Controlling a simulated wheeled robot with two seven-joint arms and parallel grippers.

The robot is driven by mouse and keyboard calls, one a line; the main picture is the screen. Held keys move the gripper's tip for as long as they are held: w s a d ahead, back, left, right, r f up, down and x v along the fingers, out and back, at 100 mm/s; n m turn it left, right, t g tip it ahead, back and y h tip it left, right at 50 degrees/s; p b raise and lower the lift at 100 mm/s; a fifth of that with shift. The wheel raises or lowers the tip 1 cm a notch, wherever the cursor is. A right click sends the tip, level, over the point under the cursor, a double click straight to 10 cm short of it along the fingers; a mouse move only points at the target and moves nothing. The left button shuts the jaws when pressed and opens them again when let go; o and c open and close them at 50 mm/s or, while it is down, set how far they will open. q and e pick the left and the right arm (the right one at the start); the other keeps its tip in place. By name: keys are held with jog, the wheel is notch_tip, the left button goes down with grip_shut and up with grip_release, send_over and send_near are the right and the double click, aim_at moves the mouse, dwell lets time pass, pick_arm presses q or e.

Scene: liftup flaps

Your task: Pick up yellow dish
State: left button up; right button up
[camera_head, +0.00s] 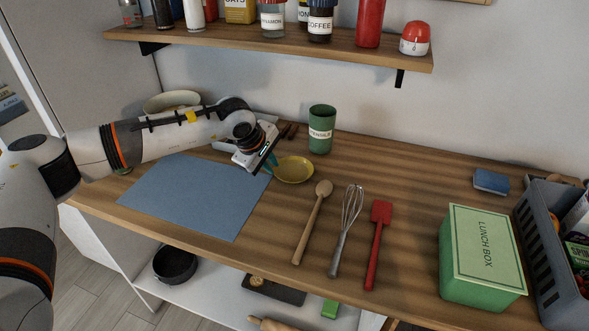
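The yellow dish (294,170) is a small, shallow round dish on the wooden counter, just right of the blue mat. My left gripper (272,163) is at the dish's left edge, its teal fingers pointing down beside or over the rim. The hand hides part of the fingers and the dish's left side, so I cannot tell whether the fingers are open or shut, or whether they touch the dish. My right gripper is not in view.
A green utensil cup (321,130) stands behind the dish. A wooden spoon (313,222), whisk (346,229) and red spatula (377,245) lie to its right. A blue mat (188,197) lies left. A green lunch box (481,255) stands right. A shelf (270,40) overhangs the back.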

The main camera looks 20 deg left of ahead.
aim_at(283, 179)
pick_arm(q)
jog(key=x, duration=0.3)
jog(key=p+x, duration=0.1)
jog(key=x, duration=0.3)
jog(key=shift+w+p, duration=0.1)
jog(key=shift+p, duration=0.25)
jog(key=shift+w+f, duration=0.25)
jog(key=shift+f, duration=0.25)
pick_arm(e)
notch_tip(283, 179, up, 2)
pick_arm(q)
grip_shut()
jog(key=shift+r, duration=0.1)
